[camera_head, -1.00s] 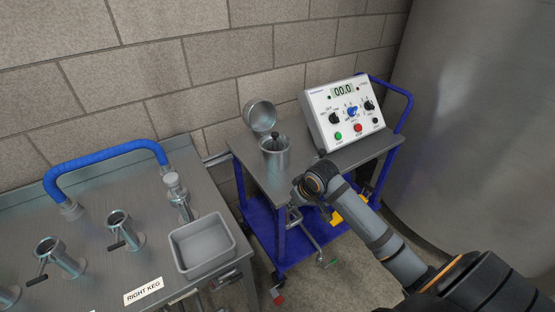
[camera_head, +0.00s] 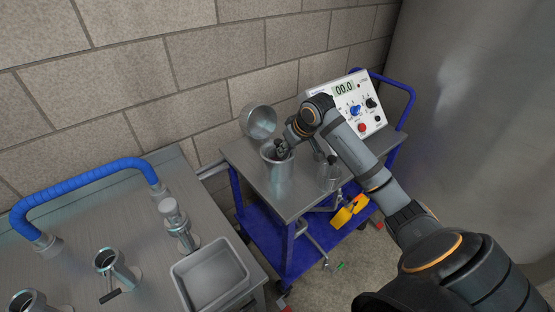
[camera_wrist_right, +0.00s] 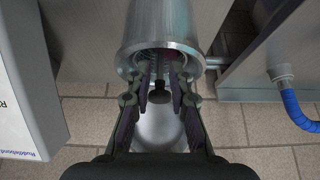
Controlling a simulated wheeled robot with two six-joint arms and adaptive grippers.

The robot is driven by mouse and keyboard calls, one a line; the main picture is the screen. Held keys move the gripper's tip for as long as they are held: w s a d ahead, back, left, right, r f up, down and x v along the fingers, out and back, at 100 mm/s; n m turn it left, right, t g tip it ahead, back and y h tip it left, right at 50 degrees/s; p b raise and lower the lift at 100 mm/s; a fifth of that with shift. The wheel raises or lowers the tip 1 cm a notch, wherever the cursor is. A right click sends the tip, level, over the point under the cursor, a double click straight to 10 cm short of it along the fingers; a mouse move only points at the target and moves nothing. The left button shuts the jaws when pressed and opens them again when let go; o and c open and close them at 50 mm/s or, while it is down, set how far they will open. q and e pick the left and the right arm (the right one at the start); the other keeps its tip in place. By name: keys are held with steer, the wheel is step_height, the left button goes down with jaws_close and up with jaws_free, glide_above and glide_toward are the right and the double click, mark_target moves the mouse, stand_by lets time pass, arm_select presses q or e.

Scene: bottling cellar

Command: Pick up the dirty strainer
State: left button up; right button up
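A metal canister (camera_head: 278,180) stands upright on the cart, with its mouth below my right gripper (camera_head: 282,151). In the right wrist view, a black knob (camera_wrist_right: 159,89) shows at the mouth of the canister (camera_wrist_right: 160,28), between my two parted fingers (camera_wrist_right: 160,100). Gaps show between the knob and both fingers. A strainer body is not clear: thin metal lines and a reddish patch show inside the rim, and the rest is hidden. My left gripper is not in view.
A round metal lid or bowl (camera_head: 259,121) leans by the wall behind the canister. A grey tray (camera_head: 243,262) lies on the left bench.

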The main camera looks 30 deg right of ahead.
mark_target(278, 158)
steer(key=x, duration=0.2)
steer(key=shift+w+f, duration=0.2)
steer(key=shift+w, duration=0.05)
steer(key=shift+w+f, duration=0.15)
steer(key=shift+f, duration=0.15)
steer(key=x, duration=0.4)
steer(key=shift+w+f, duration=0.15)
steer(key=shift+f, duration=0.15)
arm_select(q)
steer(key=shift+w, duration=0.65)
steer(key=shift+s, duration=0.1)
arm_select(e)
steer(key=shift+c, duration=0.4)
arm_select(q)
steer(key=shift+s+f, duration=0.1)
arm_select(e)
jaws_close()
